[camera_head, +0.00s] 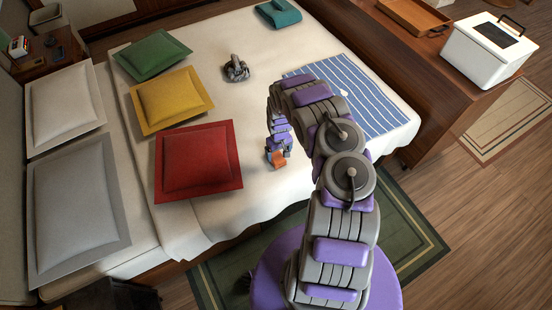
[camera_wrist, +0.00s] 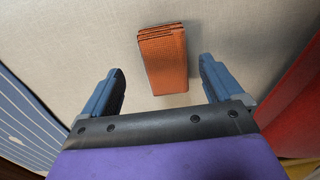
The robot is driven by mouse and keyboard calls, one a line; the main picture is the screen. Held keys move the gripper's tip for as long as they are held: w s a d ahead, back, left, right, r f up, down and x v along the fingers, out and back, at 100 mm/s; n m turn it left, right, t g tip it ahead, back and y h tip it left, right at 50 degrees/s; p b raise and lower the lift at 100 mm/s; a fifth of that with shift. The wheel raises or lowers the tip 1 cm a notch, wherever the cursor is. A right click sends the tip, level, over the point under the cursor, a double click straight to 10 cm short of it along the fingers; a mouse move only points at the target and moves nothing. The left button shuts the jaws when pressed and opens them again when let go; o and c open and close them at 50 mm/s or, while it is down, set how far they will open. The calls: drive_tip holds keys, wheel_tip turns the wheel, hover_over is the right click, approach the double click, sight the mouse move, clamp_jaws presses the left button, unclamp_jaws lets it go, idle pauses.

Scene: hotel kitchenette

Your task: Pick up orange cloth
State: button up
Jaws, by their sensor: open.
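The orange cloth (camera_wrist: 165,62) is a folded, textured rectangle lying on the white bed cover. In the wrist view it sits ahead of and between my two fingers, nearer the middle. My gripper (camera_wrist: 160,82) is open and empty, with a blue-grey finger on each side and the cloth apart from both. In the head view my arm reaches down over the bed, and a small part of the orange cloth (camera_head: 278,158) shows at my gripper (camera_head: 277,162). The fingertips are hard to make out there.
A red cushion (camera_head: 198,162) lies left of my gripper, with yellow (camera_head: 173,101) and green (camera_head: 152,55) cushions beyond. A blue striped cloth (camera_head: 358,92) lies to the right. A grey object (camera_head: 236,69) and a teal folded cloth (camera_head: 279,13) lie farther back. Bare bed cover surrounds the orange cloth.

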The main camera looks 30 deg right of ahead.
sight(278, 158)
drive_tip(key=f, duration=0.1)
drive_tip(key=f+b, duration=0.1)
drive_tip(key=f, duration=0.1)
drive_tip(key=f+b, duration=0.1)
drive_tip(key=f, duration=0.1)
drive_tip(key=shift+s+a+f, duration=0.1)
drive_tip(key=shift+s+a, duration=0.05)
drive_tip(key=shift+a, duration=0.1)
drive_tip(key=c, duration=1.1)
drive_tip(key=shift+c, duration=0.2)
drive_tip(key=shift+r, duration=0.65)
wheel_tip(278, 158, up, 3)
drive_tip(key=shift+f+p, duration=0.1)
drive_tip(key=shift+p, duration=0.8)
drive_tip(key=s+a+p, duration=0.2)
drive_tip(key=s+p, duration=0.4)
drive_tip(key=s, duration=0.1)
drive_tip(key=s+a+r+p, duration=0.1)
drive_tip(key=s+a+p, duration=0.1)
drive_tip(key=s+p, duration=0.4)
drive_tip(key=shift+s+a, duration=0.25)
drive_tip(key=shift+s, duration=0.9)
